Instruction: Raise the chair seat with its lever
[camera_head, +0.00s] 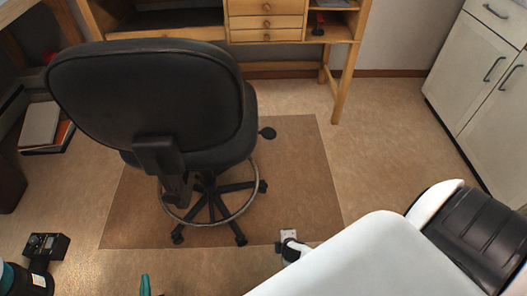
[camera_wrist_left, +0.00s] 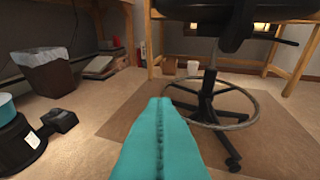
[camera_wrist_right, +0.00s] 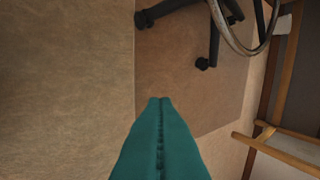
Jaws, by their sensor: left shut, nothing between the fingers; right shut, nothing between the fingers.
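A black office chair (camera_head: 145,95) stands with its backrest toward me in the head view. A dark paddle (camera_head: 268,133), which looks like the lever's end, shows just right of the seat. In the left wrist view the seat's underside (camera_wrist_left: 205,32) and the central column (camera_wrist_left: 208,85) show above a ring and wheeled base. My left gripper (camera_head: 145,283) is at the bottom edge of the head view, its teal fingers (camera_wrist_left: 160,105) together and empty, apart from the chair. My right gripper (camera_wrist_right: 160,105) is shut and empty, low near the wheeled base (camera_wrist_right: 205,25).
A brown mat (camera_head: 295,180) lies under the chair. A wooden desk (camera_head: 265,25) stands behind it, and white cabinets (camera_head: 475,70) are at the right. A dark bin (camera_wrist_left: 47,75) and books (camera_head: 45,128) are at the left. The floor right of the chair is clear.

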